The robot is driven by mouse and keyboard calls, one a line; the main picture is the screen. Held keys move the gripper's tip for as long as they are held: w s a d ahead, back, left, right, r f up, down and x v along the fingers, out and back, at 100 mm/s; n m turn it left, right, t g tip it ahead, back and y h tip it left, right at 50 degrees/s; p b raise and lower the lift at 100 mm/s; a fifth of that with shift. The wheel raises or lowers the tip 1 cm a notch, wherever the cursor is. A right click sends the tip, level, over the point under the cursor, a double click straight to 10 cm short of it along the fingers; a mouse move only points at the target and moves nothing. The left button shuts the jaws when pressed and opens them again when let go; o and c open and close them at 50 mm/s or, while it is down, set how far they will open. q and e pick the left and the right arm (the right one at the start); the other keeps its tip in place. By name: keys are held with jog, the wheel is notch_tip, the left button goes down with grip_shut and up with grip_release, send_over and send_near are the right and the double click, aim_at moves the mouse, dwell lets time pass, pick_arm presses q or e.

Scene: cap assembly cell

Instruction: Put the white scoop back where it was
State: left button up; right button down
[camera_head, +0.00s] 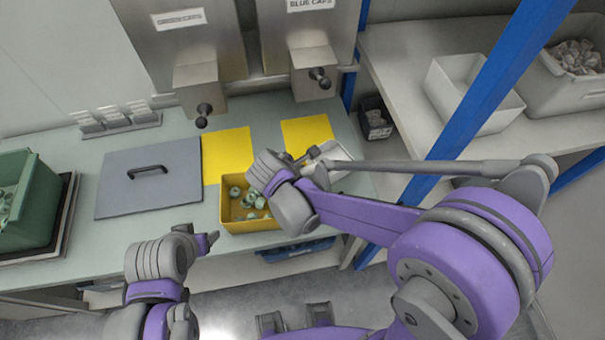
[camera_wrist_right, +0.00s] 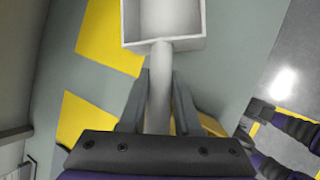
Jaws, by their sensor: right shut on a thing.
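The white scoop (camera_head: 333,155) is in my right gripper (camera_head: 309,162), over the right end of the bench in the head view. In the right wrist view my right gripper (camera_wrist_right: 160,100) has its fingers on either side of the scoop's handle (camera_wrist_right: 159,75), with the square, open scoop head (camera_wrist_right: 165,43) beyond them. Whether the scoop touches the bench is unclear. My left gripper (camera_head: 207,241) is near the bench's front edge, left of the yellow bin; its finger opening cannot be made out.
A yellow bin (camera_head: 252,227) with several pale green caps stands at the bench front, close to my right wrist. Two yellow mats (camera_head: 226,152) lie below metal dispensers (camera_head: 195,45). A grey lid (camera_head: 140,190) and green crate (camera_head: 38,205) are left. A blue post (camera_head: 480,90) stands right.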

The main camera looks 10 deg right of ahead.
jog(key=shift+f, duration=0.5)
jog(key=shift+f+b, duration=0.55)
jog(key=shift+f, duration=0.05)
jog(key=c, duration=0.6)
grip_release()
